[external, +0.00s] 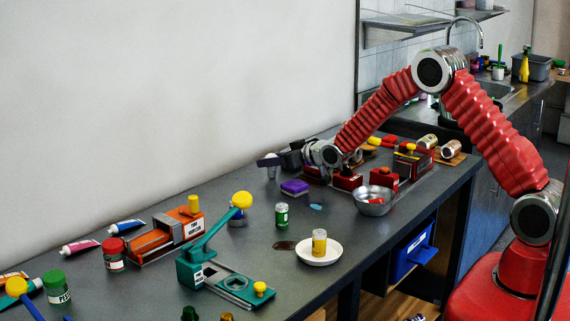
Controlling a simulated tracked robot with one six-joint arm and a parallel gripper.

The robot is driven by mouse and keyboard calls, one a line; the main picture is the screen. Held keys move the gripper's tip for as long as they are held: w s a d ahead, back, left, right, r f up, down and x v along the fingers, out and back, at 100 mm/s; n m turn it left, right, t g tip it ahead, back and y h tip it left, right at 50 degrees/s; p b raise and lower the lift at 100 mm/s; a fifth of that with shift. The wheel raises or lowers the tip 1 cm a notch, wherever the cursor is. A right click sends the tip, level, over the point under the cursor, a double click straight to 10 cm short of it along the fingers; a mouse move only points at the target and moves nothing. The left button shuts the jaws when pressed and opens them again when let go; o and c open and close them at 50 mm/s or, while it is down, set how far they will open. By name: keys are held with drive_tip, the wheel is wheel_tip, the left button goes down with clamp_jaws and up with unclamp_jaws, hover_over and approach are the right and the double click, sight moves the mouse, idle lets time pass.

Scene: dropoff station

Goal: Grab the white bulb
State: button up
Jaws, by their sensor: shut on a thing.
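My red arm reaches in from the right, and my gripper (279,160) is low over the back of the dark workbench, near the wall. Its dark fingers are small in the external view. A small pale bulb-like thing (272,172) shows at the fingertips, and the gripper is shut on it. It looks like the white bulb, but fingers hide part of it. I cannot tell whether it touches the bench.
A purple sponge-like block (295,187) lies just in front of the gripper. Teal (218,275) and orange (165,232) machines stand to the left.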

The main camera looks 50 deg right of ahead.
wheel_tip(320, 180, up, 10)
drive_tip(key=shift+f, duration=0.1)
idle(0.4)
idle(0.5)
